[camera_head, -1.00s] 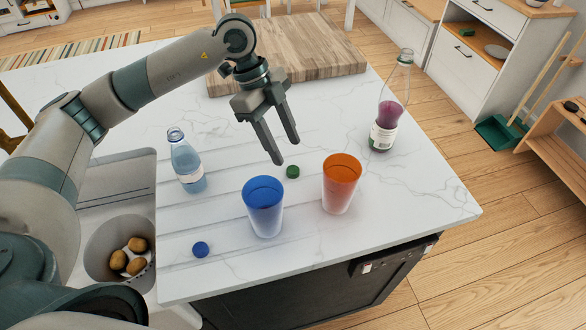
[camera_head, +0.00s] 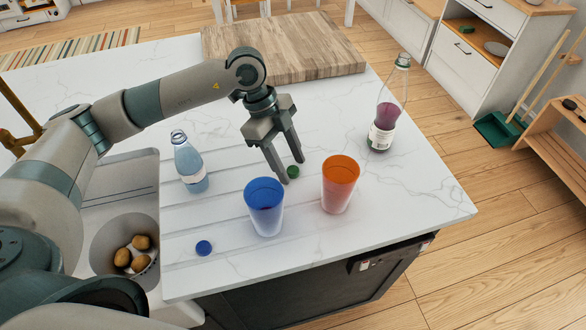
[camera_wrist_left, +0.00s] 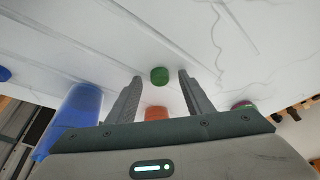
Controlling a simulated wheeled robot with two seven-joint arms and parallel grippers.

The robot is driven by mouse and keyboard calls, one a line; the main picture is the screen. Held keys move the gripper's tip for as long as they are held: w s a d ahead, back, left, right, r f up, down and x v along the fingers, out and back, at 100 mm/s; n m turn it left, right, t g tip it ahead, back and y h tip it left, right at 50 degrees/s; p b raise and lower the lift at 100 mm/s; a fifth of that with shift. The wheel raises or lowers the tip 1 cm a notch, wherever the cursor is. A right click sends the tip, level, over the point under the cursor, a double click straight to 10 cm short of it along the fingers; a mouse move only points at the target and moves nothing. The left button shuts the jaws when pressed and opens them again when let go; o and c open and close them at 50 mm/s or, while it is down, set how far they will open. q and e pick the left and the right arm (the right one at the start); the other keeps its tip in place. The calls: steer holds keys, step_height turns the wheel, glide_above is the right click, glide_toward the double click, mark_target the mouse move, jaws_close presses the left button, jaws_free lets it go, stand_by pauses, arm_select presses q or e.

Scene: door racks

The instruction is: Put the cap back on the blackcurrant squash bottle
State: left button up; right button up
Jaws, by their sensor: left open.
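The blackcurrant squash bottle (camera_head: 382,125), clear with purple liquid and a label, stands upright and uncapped at the right of the counter. A green cap (camera_head: 293,171) lies on the counter behind the cups. My left gripper (camera_head: 290,168) is open, pointing down, with its fingertips by the green cap. In the left wrist view the green cap (camera_wrist_left: 160,76) shows between the two open fingers, not gripped. A blue cap (camera_head: 204,248) lies near the front left of the counter. My right gripper is not in view.
A blue cup (camera_head: 264,208) and an orange cup (camera_head: 340,184) stand close in front of the green cap. A water bottle (camera_head: 188,162) stands at the left beside the sink, where a bowl (camera_head: 112,240) holds potatoes. A wooden board (camera_head: 285,50) lies at the back.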

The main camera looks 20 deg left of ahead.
mark_target(289, 167)
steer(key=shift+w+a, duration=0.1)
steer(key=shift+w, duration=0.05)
arm_select(q)
steer(key=c, duration=1)
steer(key=shift+c, duration=0.5)
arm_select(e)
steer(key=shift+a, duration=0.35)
arm_select(q)
steer(key=shift+r, duration=0.1)
steer(key=shift+r, duration=0.45)
step_height(289, 167, up, 9)
steer(key=b, duration=0.2)
steer(key=shift+b, duration=0.3)
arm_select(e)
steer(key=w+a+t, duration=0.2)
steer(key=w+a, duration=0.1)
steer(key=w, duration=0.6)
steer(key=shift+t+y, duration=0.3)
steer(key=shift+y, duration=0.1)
